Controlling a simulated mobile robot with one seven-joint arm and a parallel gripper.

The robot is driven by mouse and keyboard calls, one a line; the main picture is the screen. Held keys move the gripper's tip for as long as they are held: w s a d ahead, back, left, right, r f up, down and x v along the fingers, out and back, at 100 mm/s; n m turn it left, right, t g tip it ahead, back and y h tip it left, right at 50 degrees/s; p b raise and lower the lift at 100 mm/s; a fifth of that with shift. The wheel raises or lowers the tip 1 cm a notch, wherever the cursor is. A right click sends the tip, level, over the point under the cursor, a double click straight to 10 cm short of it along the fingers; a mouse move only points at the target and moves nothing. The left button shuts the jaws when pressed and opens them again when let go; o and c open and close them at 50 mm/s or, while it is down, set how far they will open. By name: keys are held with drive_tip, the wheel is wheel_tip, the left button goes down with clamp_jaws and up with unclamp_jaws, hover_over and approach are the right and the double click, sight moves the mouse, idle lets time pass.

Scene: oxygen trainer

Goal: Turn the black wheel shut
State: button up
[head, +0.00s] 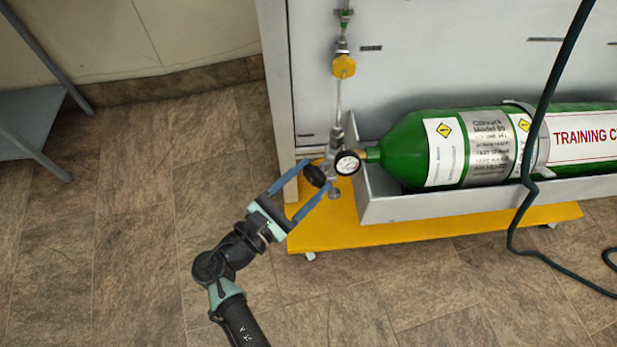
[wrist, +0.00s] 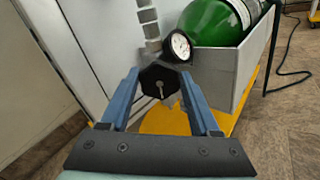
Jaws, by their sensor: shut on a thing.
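The black wheel (head: 314,176) sits on the valve at the left end of the green cylinder (head: 402,148), just left of a round white-faced gauge (head: 347,163). My gripper (head: 315,178) reaches it from the lower left, with one blue finger on each side of the wheel. In the wrist view the black wheel (wrist: 160,82) faces me as a many-sided knob with a pale centre mark, between the fingertips of my gripper (wrist: 160,80). My gripper is shut on the wheel. The gauge (wrist: 180,46) stands just above and right of it.
The cylinder lies in a grey tray (head: 400,208) on a yellow base (head: 400,236) with small casters. A vertical pipe with a yellow knob (head: 344,67) rises above the valve. A dark hose (head: 530,160) hangs at the right.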

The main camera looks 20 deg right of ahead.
drive_tip(key=m, duration=0.5)
drive_tip(key=shift+s+f+b, duration=0.1)
drive_tip(key=shift+f+b, duration=0.05)
drive_tip(key=shift+b, duration=0.25)
drive_tip(key=m+b, duration=0.1)
drive_tip(key=m, duration=0.3)
drive_tip(key=shift+f, duration=0.15)
drive_tip(key=m+b, duration=0.3)
drive_tip(key=m, duration=0.2)
drive_tip(key=shift+f, duration=0.1)
drive_tip(key=m+b, duration=0.3)
drive_tip(key=m, duration=0.1)
drive_tip(key=shift+f, duration=0.1)
drive_tip(key=m+b, duration=0.4)
drive_tip(key=m, duration=0.1)
drive_tip(key=shift+f, duration=0.1)
drive_tip(key=m+b, duration=0.4)
drive_tip(key=shift+m+b, duration=0.3)
drive_tip(key=shift+b, duration=0.1)
drive_tip(key=m+b, duration=0.4)
drive_tip(key=b, duration=0.1)
drive_tip(key=shift+a, duration=0.1)
drive_tip(key=m+b, duration=0.3)
drive_tip(key=shift+w+m, duration=0.2)
drive_tip(key=shift+m, duration=0.1)
drive_tip(key=shift+r+b, duration=0.25)
drive_tip(key=shift+b, duration=0.15)
